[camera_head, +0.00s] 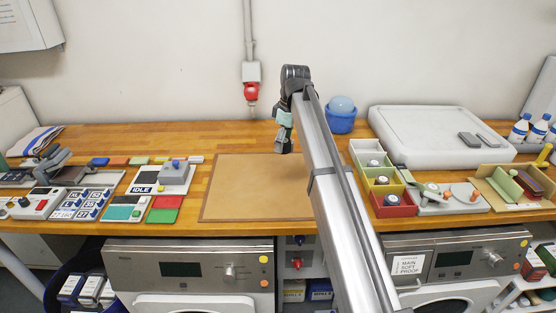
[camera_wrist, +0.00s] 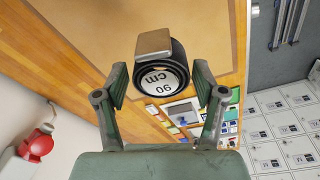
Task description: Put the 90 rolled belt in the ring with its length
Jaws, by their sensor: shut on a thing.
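The 90 rolled belt (camera_wrist: 163,80) is a dark coil with a brown and metallic buckle end on top. In the head view my gripper (camera_head: 284,142) points down above the back part of the brown mat (camera_head: 240,190); the belt cannot be made out clearly there. I cannot identify a ring marked 90 in either view.
A blue tub (camera_head: 341,124) and a large white slab (camera_head: 440,132) are behind. Panels and a grey device (camera_head: 175,175) crowd the left. The brown mat is otherwise clear.

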